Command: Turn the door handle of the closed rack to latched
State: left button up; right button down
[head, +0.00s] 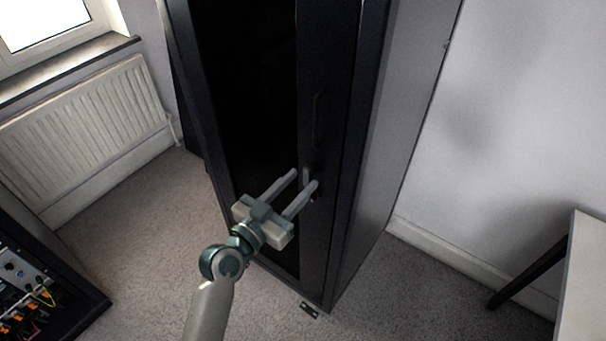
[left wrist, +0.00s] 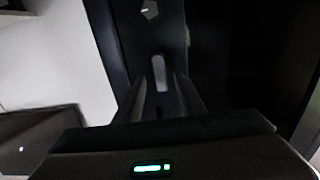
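The closed rack (head: 345,60) is a tall black cabinet with a dark door in the middle of the head view. A small grey door handle (head: 306,174) sits on the door's right-hand frame, mostly hidden by the fingers. In the left wrist view the handle (left wrist: 159,72) is a light, rounded lever lying lengthwise between the fingertips. My left gripper (head: 305,178) is open, its two fingers on either side of the handle, with a gap showing in the left wrist view (left wrist: 160,85). I cannot tell whether either finger touches it. My right gripper is not in view.
A dark vertical bar (head: 318,118) is on the door frame above the handle. A white radiator (head: 85,115) is under the window at left. A unit with cables (head: 35,290) stands lower left, a table (head: 585,285) lower right. Carpet before the rack is mostly clear.

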aim_at(315, 172)
pick_arm(q)
jog(key=shift+x, duration=1.1)
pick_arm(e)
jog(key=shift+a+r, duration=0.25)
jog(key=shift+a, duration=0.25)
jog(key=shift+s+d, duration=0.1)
pick_arm(q)
grip_shut()
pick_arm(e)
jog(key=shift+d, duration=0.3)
